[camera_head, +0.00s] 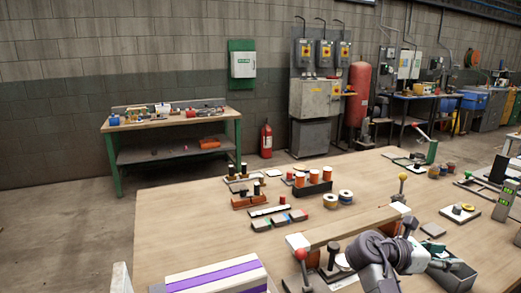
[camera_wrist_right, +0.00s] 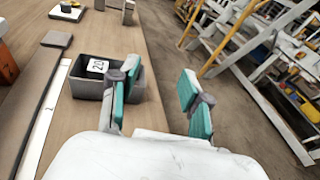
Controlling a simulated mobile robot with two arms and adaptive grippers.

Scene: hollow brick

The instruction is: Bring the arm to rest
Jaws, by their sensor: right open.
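My right arm (camera_head: 385,252) reaches over the lower right of the wooden worktable (camera_head: 200,215) in the head view. My right gripper (camera_wrist_right: 158,98) shows clearly in the right wrist view, its two teal-padded fingers spread wide with nothing between them. The left finger overlaps the near right side of a small grey bin (camera_wrist_right: 88,88) holding a block marked 20; I cannot tell whether they touch. The right finger shows against the floor past the table's edge. My left gripper is not in the head view.
A yellow-knobbed lever (camera_head: 402,180) and a red-knobbed one (camera_head: 301,255) stick up near my arm. White steps (camera_wrist_right: 235,35) stand beyond the table edge.

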